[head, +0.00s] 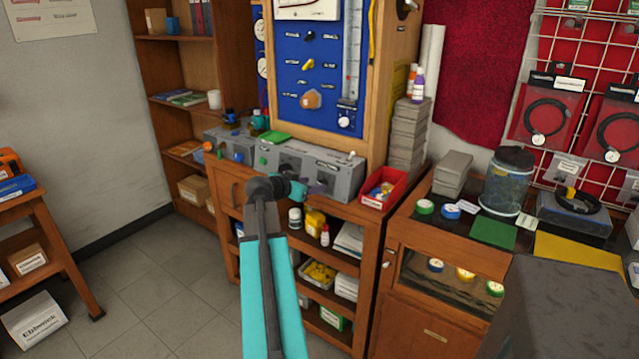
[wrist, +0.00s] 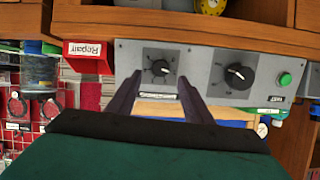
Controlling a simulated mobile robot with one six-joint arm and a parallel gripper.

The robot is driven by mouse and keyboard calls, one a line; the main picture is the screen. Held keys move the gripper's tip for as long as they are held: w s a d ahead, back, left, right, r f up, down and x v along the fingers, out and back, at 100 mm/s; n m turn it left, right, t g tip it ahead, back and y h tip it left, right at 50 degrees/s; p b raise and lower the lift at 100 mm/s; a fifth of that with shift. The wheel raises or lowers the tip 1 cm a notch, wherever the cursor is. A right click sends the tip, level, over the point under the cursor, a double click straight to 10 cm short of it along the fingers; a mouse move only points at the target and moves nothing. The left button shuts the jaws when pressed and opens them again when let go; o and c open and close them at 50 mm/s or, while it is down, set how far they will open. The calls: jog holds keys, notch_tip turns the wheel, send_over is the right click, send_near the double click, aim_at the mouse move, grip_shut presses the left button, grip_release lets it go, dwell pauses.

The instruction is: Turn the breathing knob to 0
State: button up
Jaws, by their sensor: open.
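A grey control box (head: 335,180) sits on the wooden bench. In the wrist view its face (wrist: 205,60) shows upside down, with a small black knob (wrist: 160,69), a larger black knob (wrist: 238,75) and a green button (wrist: 285,79). The labels are too small to read, so I cannot tell for sure which knob is the breathing knob. My gripper (wrist: 160,80) is open and empty, with its fingertips on either side of the small knob in the picture. Contact with it is not visible. In the head view my gripper (head: 314,190) is in front of the box and hides part of its face.
A red bin (head: 383,187), labelled Repair in the wrist view (wrist: 90,49), stands beside the box. A blue panel (head: 318,65) with more knobs rises behind. Shelves with bottles and boxes (head: 320,275) lie below.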

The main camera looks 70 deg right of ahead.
aim_at(321, 183)
jog(key=shift+p+x, duration=0.4)
jog(key=shift+x, duration=2.3)
jog(key=c, duration=1)
jog(key=shift+c, duration=0.3)
jog(key=shift+f, duration=0.1)
